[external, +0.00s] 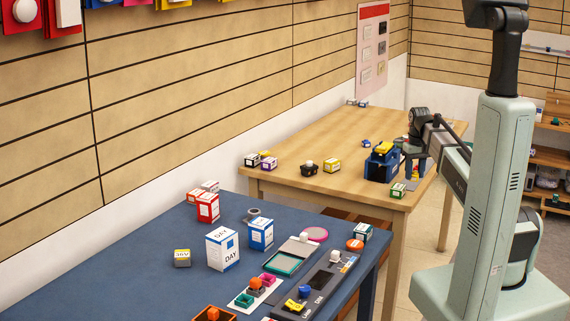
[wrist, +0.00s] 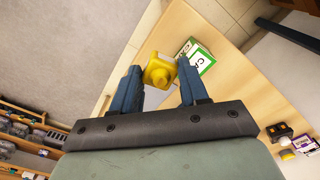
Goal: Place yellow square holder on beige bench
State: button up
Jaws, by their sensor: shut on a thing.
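The yellow square holder (wrist: 160,72) shows in the wrist view between the blue fingers of my gripper (wrist: 160,92). It has a raised round part. My gripper is shut on it. The wrist view shows the bench (wrist: 235,75) edge running under the holder. I cannot tell whether the holder touches the bench.
A green and white box (external: 398,190) stands close by on the bench, also in the wrist view (wrist: 197,57). Small boxes (external: 331,165) are further left. A cluttered blue table (external: 130,260) is nearer.

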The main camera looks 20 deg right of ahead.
notch_tip(320, 180, up, 9)
jog(key=shift+f, duration=0.15)
jog(key=w+d+m, duration=0.1)
jog(key=w+d, duration=0.2)
jog(key=w, duration=2)
jog(key=w+d+m, duration=0.1)
jog(key=w+d, duration=0.1)
jog(key=w, duration=2.1)
jog(key=shift+s+f, duration=0.15)
jog(key=shift+f, duration=2.4)
jog(key=shift+s+f, duration=0.2)
jog(key=shift+f, duration=2.3)
jog(key=shift+s+f, duration=0.15)
jog(key=shift+f, duration=2.4)
jog(key=shift+f, duration=0.15)
jog(key=o, duration=1.1)
